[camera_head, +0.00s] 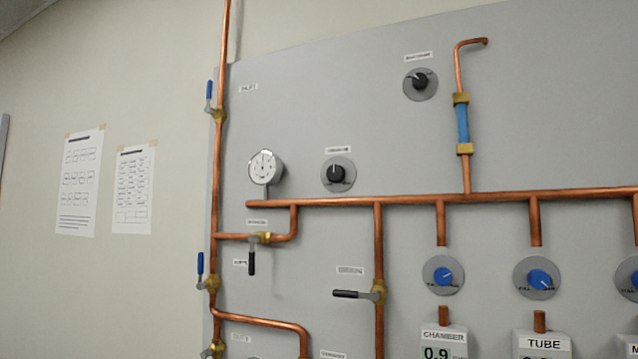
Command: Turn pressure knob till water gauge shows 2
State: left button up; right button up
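A round white dial gauge (264,167) is mounted on the grey panel, left of centre. Its thin needle stands about upright, and its numbers are too small to read. To its right is a black knob (338,174) on a grey disc, its white mark pointing about up. Another black knob (420,82) sits on a disc higher and further right. The labels above both knobs are too blurred to read surely, so I cannot tell which is the pressure knob. Neither of my grippers is in view.
A copper pipe (430,197) runs across the panel (330,100) under the gauge. Lever valves with blue (209,92) and black (348,293) handles stick out. Blue knobs (443,275) sit lower right, above CHAMBER (443,336) and TUBE (545,344) boxes. The space around both black knobs is clear.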

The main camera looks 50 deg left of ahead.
aim_at(335, 173)
jog(key=k+u, duration=0.15)
jog(key=u, duration=1.25)
